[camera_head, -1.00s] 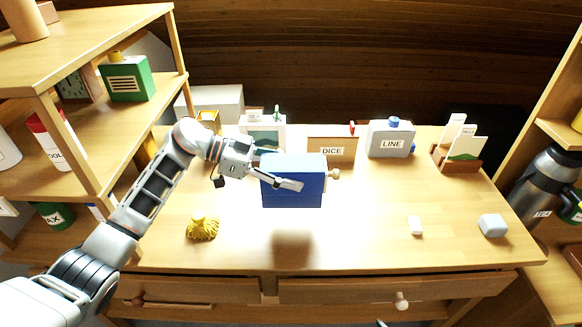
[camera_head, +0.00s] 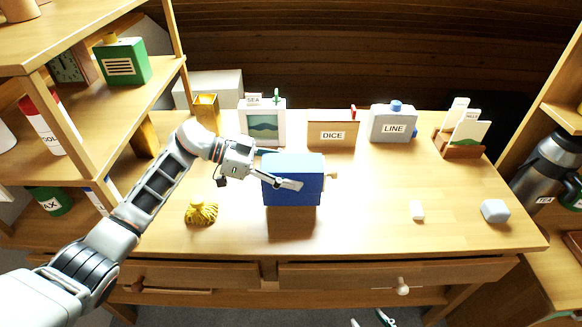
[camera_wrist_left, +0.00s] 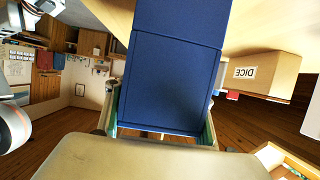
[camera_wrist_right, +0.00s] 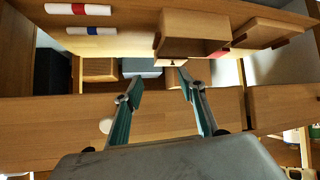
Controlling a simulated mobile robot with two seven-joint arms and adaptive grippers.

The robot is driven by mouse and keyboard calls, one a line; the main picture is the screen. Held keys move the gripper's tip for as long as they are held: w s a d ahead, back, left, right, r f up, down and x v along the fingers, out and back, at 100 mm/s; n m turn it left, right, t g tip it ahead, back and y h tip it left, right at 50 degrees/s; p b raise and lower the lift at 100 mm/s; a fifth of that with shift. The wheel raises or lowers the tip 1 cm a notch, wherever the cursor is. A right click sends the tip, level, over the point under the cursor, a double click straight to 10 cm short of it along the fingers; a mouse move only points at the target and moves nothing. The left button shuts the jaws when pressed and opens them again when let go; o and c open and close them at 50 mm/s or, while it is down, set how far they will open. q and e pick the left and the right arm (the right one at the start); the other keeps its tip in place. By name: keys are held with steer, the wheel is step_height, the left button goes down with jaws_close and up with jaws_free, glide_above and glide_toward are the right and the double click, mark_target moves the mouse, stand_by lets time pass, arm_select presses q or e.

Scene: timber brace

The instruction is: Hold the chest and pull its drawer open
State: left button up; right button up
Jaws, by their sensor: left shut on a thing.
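The blue chest (camera_head: 293,188) is near the middle of the desk in the head view, with a pale knob (camera_head: 334,175) on its right side. My left gripper (camera_head: 282,180) is shut on the chest, with one finger across its front face. The left wrist view shows the chest (camera_wrist_left: 170,80) between both fingers. The drawer looks closed; its front is mostly turned from view. I cannot tell whether the chest's underside touches the desk. My right gripper (camera_head: 370,319) shows only its fingertips at the bottom edge, beyond the desk's front. It is open and empty in the right wrist view (camera_wrist_right: 158,82).
A DICE box (camera_head: 333,130), a LINE container (camera_head: 393,125) and a picture frame (camera_head: 262,122) stand behind. The desk front right of the chest is clear.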

arm_select(q)
steer(key=shift+f+b, duration=0.3)
steer(key=shift+f, duration=0.9)
stand_by(0.6)
